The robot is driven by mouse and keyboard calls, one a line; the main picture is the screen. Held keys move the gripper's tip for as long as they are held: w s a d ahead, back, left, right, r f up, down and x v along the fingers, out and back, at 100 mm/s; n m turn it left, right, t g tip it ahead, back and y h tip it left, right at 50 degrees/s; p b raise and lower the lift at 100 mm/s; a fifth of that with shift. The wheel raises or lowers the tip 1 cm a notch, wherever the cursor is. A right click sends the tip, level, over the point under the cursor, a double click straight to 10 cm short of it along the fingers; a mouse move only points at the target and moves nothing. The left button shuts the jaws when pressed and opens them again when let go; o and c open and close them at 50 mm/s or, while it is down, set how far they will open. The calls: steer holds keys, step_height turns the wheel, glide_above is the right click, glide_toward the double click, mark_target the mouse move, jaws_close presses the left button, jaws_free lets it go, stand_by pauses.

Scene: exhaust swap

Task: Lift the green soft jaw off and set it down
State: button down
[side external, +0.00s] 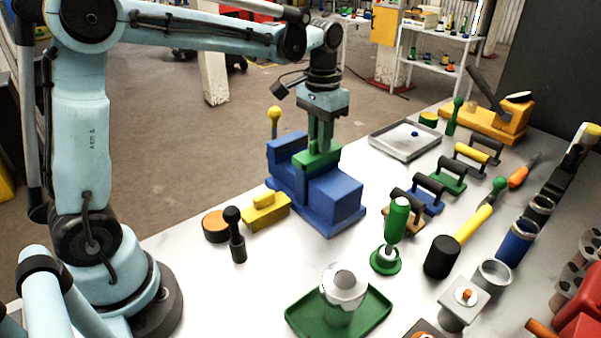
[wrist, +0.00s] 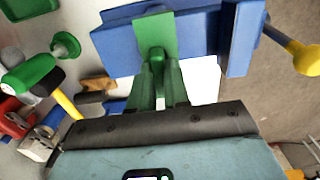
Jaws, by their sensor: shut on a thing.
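The green soft jaw (side external: 312,158) is at the top of the blue vise (side external: 338,200), between its raised back block and its front block. It also shows in the wrist view (wrist: 153,32) as a green plate across the blue vise body (wrist: 195,38). My gripper (side external: 321,146) points down from above with its green fingers shut on the soft jaw. The fingers also show in the wrist view (wrist: 158,62), meeting the plate near its lower edge. I cannot tell whether the jaw rests on the vise or is slightly raised.
The vise's yellow-knobbed handle (side external: 275,116) stands behind it. A yellow block (side external: 266,211) and a black-knobbed tool (side external: 235,235) are at left. Several handled blocks, a green-handled stamp (side external: 396,222) and a grey tray (side external: 405,141) are right. Bare bench shows in front of the vise.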

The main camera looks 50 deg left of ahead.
step_height(320, 180, up, 17)
stand_by(0.5)
steer(key=shift+f, duration=0.1)
steer(key=s+d+f, duration=0.4)
steer(key=s+f, duration=0.3)
steer(key=f, duration=0.2)
steer(key=s+d+f, duration=0.4)
steer(key=s+f, duration=0.3)
steer(key=f, duration=0.3)
steer(key=shift+d, duration=0.25)
steer(key=shift+s+f, duration=0.1)
steer(key=shift+f, duration=2.75)
steer(key=shift+f, duration=1.15)
steer(key=c, duration=1)
jaws_free()
